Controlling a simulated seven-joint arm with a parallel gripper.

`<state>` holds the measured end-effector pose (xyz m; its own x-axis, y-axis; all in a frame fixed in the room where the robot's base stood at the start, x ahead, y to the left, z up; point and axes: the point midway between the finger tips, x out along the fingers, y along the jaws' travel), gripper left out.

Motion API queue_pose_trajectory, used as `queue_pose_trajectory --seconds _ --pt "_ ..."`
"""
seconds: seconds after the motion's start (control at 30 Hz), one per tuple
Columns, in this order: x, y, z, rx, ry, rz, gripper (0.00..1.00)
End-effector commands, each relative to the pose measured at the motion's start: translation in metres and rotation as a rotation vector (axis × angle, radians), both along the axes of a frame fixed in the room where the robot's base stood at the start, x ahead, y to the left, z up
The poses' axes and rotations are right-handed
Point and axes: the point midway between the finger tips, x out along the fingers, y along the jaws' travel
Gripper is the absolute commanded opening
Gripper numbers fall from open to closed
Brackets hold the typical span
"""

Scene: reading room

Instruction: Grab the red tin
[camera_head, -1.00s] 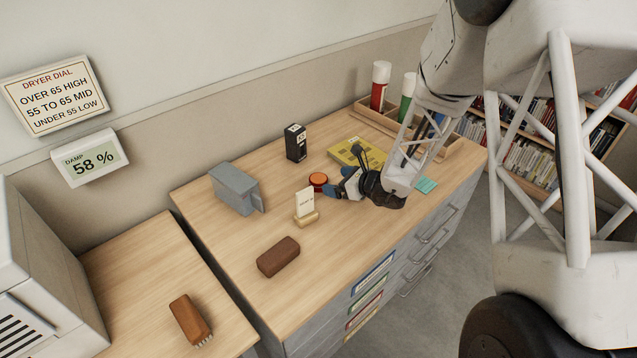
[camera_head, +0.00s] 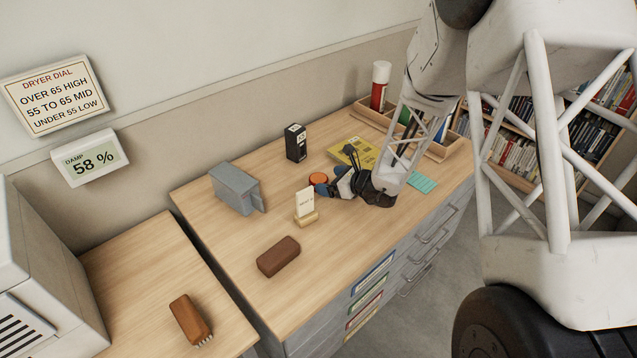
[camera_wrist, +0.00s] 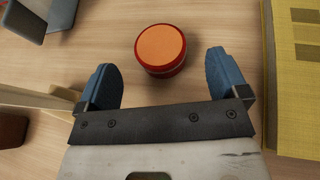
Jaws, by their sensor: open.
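The red tin (camera_head: 319,179) is a small round tin with an orange top. It sits on the wooden cabinet top, just left of my gripper (camera_head: 325,190) in the head view. In the wrist view the tin (camera_wrist: 161,49) lies ahead of my gripper (camera_wrist: 162,80), roughly centred between the lines of its two blue fingertips. The fingers are apart with nothing between them. The tin appears just beyond the fingertips, not touching them.
A card on a wooden stand (camera_head: 305,207) is close by the gripper. A yellow book (camera_head: 352,152) lies behind it. A grey metal box (camera_head: 235,187), a black box (camera_head: 296,142) and a brown block (camera_head: 278,256) stand around. Bare wood surrounds the tin.

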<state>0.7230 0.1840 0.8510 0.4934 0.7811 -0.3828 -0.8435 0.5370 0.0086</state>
Motion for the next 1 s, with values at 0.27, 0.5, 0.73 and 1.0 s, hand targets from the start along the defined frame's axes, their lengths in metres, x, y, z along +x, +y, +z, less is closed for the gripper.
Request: queue_pose_trajectory --seconds 0.27,0.5,0.73,1.0 --pt "0.008 0.014 -0.006 0.0 0.0 0.001 0.93" --pt "0.02 0.032 -0.014 0.0 0.0 0.001 0.93" --pt "0.025 0.041 -0.018 0.0 0.0 0.0 0.93" --pt "0.025 0.041 -0.018 0.0 0.0 0.0 0.93"
